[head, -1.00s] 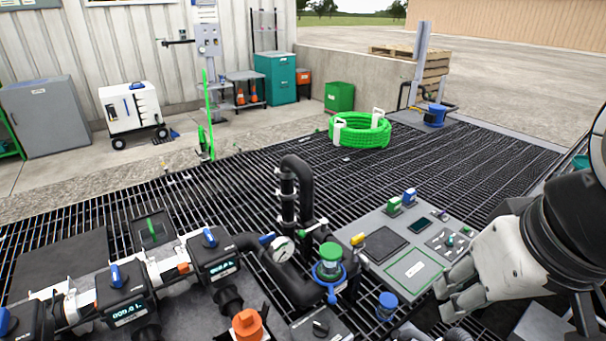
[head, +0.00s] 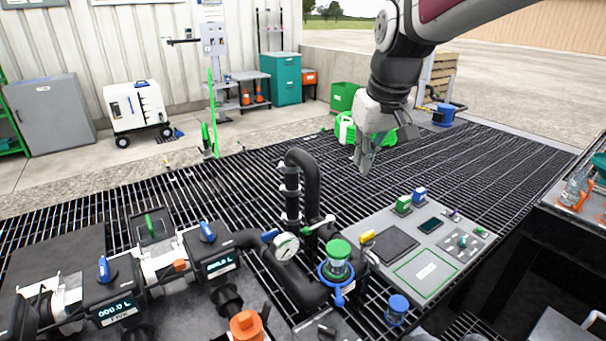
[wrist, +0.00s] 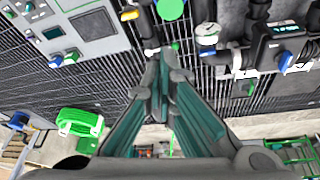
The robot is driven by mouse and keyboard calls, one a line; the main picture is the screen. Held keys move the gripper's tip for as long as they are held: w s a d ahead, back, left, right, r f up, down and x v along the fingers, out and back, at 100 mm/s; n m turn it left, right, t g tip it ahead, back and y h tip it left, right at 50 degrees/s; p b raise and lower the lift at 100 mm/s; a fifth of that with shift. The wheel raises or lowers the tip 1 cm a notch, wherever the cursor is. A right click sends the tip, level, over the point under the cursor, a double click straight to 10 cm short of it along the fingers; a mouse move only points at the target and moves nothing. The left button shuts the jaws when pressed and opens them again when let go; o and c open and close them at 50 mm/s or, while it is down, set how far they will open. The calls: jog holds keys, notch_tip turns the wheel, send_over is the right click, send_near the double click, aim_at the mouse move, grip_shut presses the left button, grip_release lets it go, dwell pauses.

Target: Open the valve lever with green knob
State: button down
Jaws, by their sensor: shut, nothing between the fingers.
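In the wrist view a small green knob (wrist: 176,46) shows just beyond my fingertips, beside the lever's pale part. My gripper (head: 363,168) hangs above and to the right of the lever in the head view, pointing down and apart from it. Its fingers are together and hold nothing; they also show in the wrist view (wrist: 160,58).
A green-capped glass (head: 340,250) and a gauge (head: 286,246) stand close to the lever. A grey control panel (head: 385,225) lies to the right. Flow meters with blue handles (head: 208,232) are at left. A green hose coil (wrist: 78,120) lies behind on the grating.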

jog(key=w+a+f+n+b, duration=0.15)
jog(key=w+a+f, duration=0.35)
jog(key=w+f, duration=0.55)
jog(key=n+y+b, duration=0.1)
jog(key=n+b, duration=0.1)
jog(key=b, duration=0.1)
send_over(319, 225)
jog(key=w+a, duration=0.2)
jog(key=a, duration=0.2)
notch_tip(319, 225, down, 13)
notch_tip(319, 225, down, 9)
jog(key=shift+s+d+g, duration=0.25)
jog(key=shift+g, duration=0.15)
jog(key=shift+m, duration=0.25)
jog(key=shift+s, duration=0.1)
